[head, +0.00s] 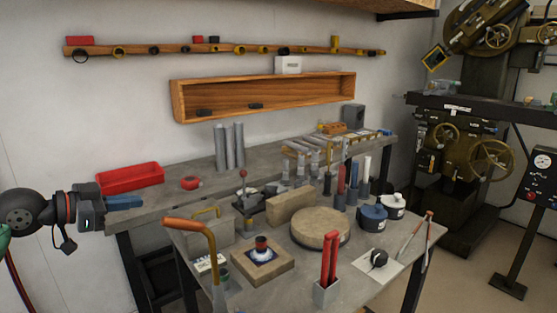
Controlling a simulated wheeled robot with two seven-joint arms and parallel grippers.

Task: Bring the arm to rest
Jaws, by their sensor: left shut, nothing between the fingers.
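My left arm (62,208) comes in from the left edge, roughly level. Its gripper (126,202) has blue fingers that are shut, with nothing seen between them. The gripper is near the left end of the grey workbench (180,187), in front of and below a red tray (115,180) in the picture. Whether it touches the bench is hard to tell, but it looks apart from it. My right gripper is not in view.
A nearer grey table (300,262) carries a round wooden disc (320,227), a wooden block (290,208), a red-handled tool (329,257) and an orange curved handle (195,229). A green machine (465,150) stands at the right.

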